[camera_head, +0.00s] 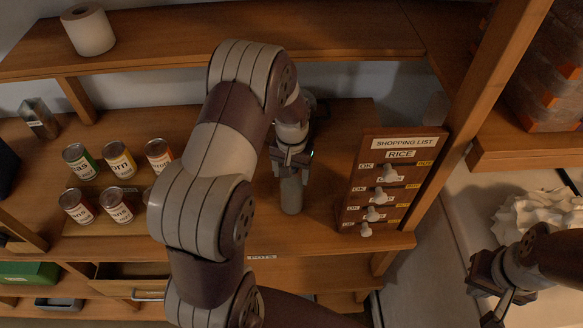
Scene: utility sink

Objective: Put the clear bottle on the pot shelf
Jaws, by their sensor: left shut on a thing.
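My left gripper (291,160) points down over the middle shelf and is shut on a greyish, see-through bottle (291,196). The bottle is upright, with its top between the jaws. Its base is at or just above the wooden shelf board (325,222); I cannot tell whether it touches. A label ending in "POTS" (262,257) is on the front edge of this shelf. My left arm hides part of the shelf. My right gripper (497,305) is at the lower right, away from the shelf; its jaws are too unclear to read.
A wooden "SHOPPING LIST" board (403,143) with pegs stands close right of the bottle. Several cans (120,160) stand left of my arm. A paper roll (88,29) is on the upper shelf (330,30). A white crumpled heap (540,214) lies at right.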

